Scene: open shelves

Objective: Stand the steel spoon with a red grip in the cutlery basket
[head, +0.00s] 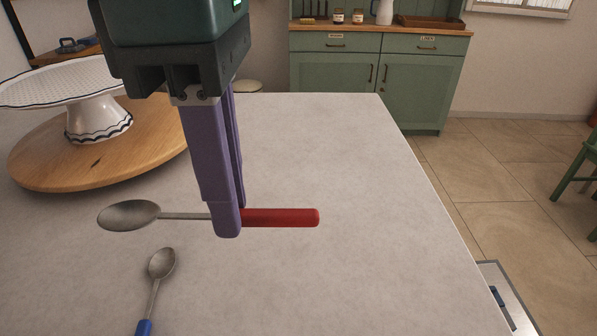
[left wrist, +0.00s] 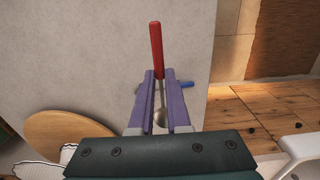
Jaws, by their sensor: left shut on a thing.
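The steel spoon with a red grip (head: 280,218) lies level across the picture in the head view, bowl to the left and red grip to the right. My left gripper (head: 228,225) points down, with its purple fingers shut on the spoon where the steel neck meets the grip. In the left wrist view the red grip (left wrist: 156,48) sticks out beyond the fingertips (left wrist: 159,75). I cannot tell whether the spoon touches the counter. No cutlery basket can be made out. My right gripper is not in view.
A second spoon with a blue grip (head: 144,327) lies nearer on the pale counter (head: 350,160). A white cake stand (head: 95,122) stands on a round wooden board (head: 45,170) at the left. The counter right of the red grip is clear, up to its right edge.

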